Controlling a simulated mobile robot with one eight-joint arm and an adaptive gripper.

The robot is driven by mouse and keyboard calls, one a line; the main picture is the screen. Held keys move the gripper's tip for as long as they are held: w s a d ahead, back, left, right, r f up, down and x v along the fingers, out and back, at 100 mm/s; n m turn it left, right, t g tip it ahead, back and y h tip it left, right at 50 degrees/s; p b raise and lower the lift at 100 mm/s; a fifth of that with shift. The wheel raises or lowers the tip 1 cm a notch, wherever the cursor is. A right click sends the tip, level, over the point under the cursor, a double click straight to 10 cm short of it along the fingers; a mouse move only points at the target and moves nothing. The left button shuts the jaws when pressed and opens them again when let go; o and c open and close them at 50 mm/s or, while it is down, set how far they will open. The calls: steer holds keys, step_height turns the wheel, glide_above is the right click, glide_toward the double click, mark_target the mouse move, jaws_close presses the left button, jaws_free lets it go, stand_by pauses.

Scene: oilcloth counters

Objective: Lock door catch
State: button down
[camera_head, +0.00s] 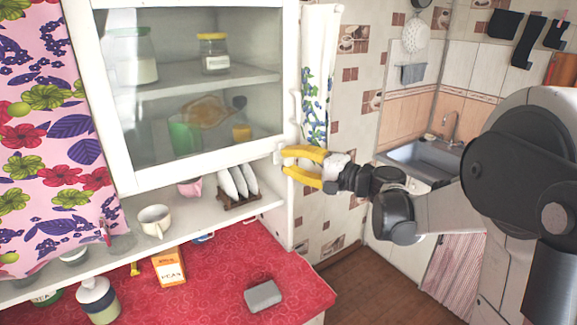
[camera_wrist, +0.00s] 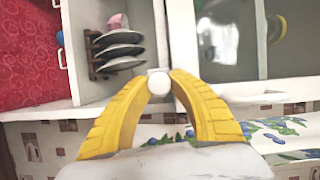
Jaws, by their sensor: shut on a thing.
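The white glass-fronted cabinet door (camera_head: 291,75) looks shut in the head view. The small white door catch (camera_head: 277,158) is at the door's lower right corner. My gripper (camera_head: 284,163) with yellow fingers reaches it from the right. In the wrist view, the fingertips (camera_wrist: 159,76) are shut on either side of the catch's round white knob (camera_wrist: 159,84). The cabinet door also shows there (camera_wrist: 181,45), on the right. The catch's fixing behind the knob is hidden, so I cannot tell its turn.
Below the door, an open shelf holds a cup (camera_head: 154,220) and a rack of plates (camera_head: 236,185). The red counter (camera_head: 220,270) carries a grey block (camera_head: 263,296), an orange box (camera_head: 169,267) and a lidded jar (camera_head: 98,300). A sink (camera_head: 420,160) stands behind my arm.

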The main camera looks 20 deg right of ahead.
steer(key=shift+m, duration=0.5)
steer(key=c, duration=1.2)
jaws_free()
steer(key=shift+o, duration=0.2)
steer(key=v, duration=1.2)
steer(key=shift+f, duration=0.25)
